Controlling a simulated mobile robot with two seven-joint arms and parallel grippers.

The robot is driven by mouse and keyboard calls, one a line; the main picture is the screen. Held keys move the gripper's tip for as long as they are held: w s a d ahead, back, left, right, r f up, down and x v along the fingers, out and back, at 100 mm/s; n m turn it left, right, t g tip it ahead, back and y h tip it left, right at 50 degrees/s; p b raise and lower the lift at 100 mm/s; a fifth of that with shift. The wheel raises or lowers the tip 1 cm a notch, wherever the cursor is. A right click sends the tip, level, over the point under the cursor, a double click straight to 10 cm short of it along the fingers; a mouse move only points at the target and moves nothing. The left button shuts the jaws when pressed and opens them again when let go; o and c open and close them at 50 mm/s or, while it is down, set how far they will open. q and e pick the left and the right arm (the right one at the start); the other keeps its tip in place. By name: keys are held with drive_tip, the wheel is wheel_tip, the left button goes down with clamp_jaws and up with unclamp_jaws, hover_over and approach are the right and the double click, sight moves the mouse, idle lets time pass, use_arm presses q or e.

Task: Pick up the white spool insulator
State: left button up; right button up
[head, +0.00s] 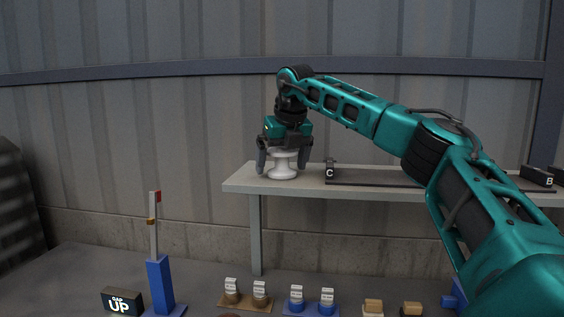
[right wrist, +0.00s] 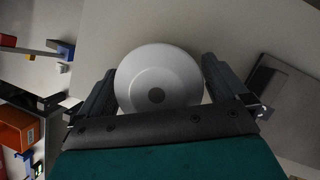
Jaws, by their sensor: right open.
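The white spool insulator (head: 282,172) stands upright near the left end of the raised shelf (head: 240,184). My right gripper (head: 277,170) comes down over it from above, with one finger on each side. In the right wrist view the insulator's round white top (right wrist: 158,80) with a dark centre spot lies between the open fingers of the right gripper (right wrist: 158,88). A small gap shows at the right finger; contact at the left finger cannot be told. My left gripper is not in view.
A dark tray marked C (head: 330,174) lies right of the insulator, and a block marked B (head: 538,176) sits at the far right. Below stand a blue post (head: 159,280), an UP sign (head: 121,302) and several small labelled pieces (head: 297,298). A corrugated wall is behind.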

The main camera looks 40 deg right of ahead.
drive_tip(key=shift+c, duration=0.4)
drive_tip(key=shift+r, duration=0.1)
drive_tip(key=c, duration=1.1)
wheel_tip(320, 180, up, 10)
drive_tip(key=shift+p, duration=1.15)
